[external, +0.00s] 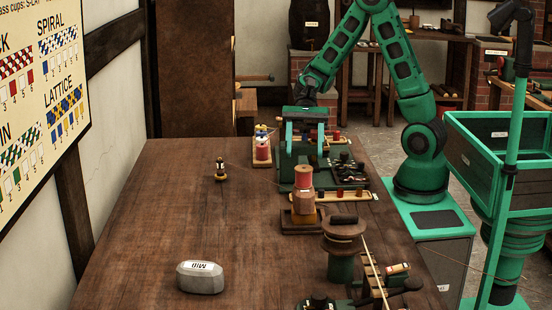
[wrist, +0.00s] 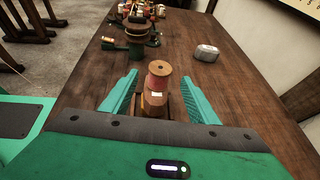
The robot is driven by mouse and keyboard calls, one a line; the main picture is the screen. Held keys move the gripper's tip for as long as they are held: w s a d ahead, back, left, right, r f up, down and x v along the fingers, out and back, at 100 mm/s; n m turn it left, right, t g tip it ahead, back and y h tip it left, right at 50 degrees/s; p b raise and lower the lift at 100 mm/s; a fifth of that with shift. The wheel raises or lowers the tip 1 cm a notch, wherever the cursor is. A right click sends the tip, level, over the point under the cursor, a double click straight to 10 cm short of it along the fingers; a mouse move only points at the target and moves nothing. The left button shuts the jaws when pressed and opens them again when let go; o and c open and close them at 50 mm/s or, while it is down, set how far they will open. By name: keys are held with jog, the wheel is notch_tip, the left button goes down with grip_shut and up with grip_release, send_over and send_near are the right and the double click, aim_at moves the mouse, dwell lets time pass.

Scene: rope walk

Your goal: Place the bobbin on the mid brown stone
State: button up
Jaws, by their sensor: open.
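The bobbin (external: 303,180), wound with pinkish-red thread and with a pale wooden top, stands upright on a wooden stand (external: 302,227) right of the table's middle. In the wrist view the bobbin (wrist: 158,84) appears between my two teal fingers. My gripper (external: 304,136) is open and empty, behind the bobbin in the external view; it also shows in the wrist view (wrist: 173,74). I see no contact with the bobbin. The stone, a grey faceted block labelled "MID" (external: 200,278), lies at the near left of the table; it also shows in the wrist view (wrist: 207,52).
A dark spool on a green post (external: 343,237) stands near the bobbin. A rack with a cream bobbin (external: 397,269) is at the near right. A small dark and yellow item (external: 220,171) stands on the left. Open table lies between the bobbin and the stone.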

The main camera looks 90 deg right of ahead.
jog(key=s+d+f+n+h, duration=0.3)
jog(key=s+d+n+h, duration=0.1)
jog(key=d+h, duration=0.15)
jog(key=s+d+f+n+h, duration=0.3)
jog(key=s+d+n+h, duration=0.1)
jog(key=d, duration=0.3)
jog(key=s+d+r+n+h, duration=0.2)
jog(key=s+d, duration=0.4)
jog(key=s, duration=0.1)
jog(key=s+d+r+n+g+h, duration=0.1)
jog(key=s+d+r+n, duration=0.1)
jog(key=s+d, duration=0.5)
jog(key=shift+s+n+h, duration=0.35)
jog(key=shift+s+n, duration=0.05)
